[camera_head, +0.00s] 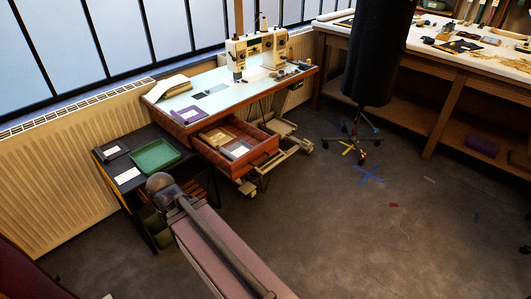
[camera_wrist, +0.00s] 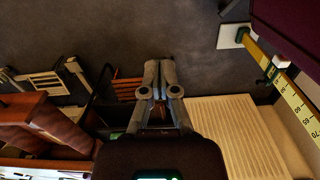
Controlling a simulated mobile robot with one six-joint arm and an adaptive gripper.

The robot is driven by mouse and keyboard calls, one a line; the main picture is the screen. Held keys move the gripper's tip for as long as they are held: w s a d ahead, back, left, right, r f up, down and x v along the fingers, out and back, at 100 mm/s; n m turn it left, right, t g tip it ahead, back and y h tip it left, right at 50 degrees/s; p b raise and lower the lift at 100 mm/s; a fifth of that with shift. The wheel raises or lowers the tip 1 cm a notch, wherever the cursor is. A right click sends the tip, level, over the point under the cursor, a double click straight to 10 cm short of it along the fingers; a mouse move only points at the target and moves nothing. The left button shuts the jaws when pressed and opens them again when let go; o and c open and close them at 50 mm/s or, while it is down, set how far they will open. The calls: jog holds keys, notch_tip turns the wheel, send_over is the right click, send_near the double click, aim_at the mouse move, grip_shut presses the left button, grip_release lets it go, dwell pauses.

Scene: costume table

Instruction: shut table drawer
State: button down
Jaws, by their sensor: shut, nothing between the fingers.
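The table drawer (camera_head: 266,160) is red-brown wood and stands pulled out from under the sewing table (camera_head: 222,102). A book and some papers lie in it. In the wrist view a red-brown wooden part (camera_wrist: 22,106), which looks like the drawer, is at the left edge. My gripper (camera_wrist: 158,66) is shut and empty in the middle of the wrist view, apart from the wooden part and to its right. In the head view my arm reaches up from the bottom toward the low black side table, left of the drawer; the fingers cannot be made out there.
The black side table (camera_head: 122,153) with a green tray (camera_head: 155,155) stands left of the drawer. A radiator (camera_head: 60,165) lines the wall. A dark dress form (camera_head: 375,60) stands to the right. The floor in front of the drawer is mostly clear. A yellow tape measure (camera_wrist: 292,98) shows at right.

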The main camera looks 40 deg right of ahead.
jog(key=shift+d, duration=0.3)
jog(key=shift+d, duration=0.1)
jog(key=w+d+m+t+y+b, duration=0.1)
jog(key=w+d+m, duration=0.2)
jog(key=d+m, duration=0.35)
jog(key=w+d+f+m+t+y+b, duration=0.1)
jog(key=w+d+m+t, duration=0.15)
jog(key=d+m, duration=0.45)
jog(key=w+d+m+t+b, duration=0.1)
jog(key=w+d+m, duration=0.2)
jog(key=d+m, duration=0.35)
jog(key=s+d+m+t+b, duration=0.1)
jog(key=d+m, duration=0.6)
jog(key=d, duration=0.7)
jog(key=s+d+r+m+t+h+b, duration=0.1)
jog(key=s+d+m+t, duration=0.2)
jog(key=d+m, duration=0.5)
jog(key=d, duration=0.6)
jog(key=shift+r+h, duration=0.25)
jog(key=shift+h, duration=0.05)
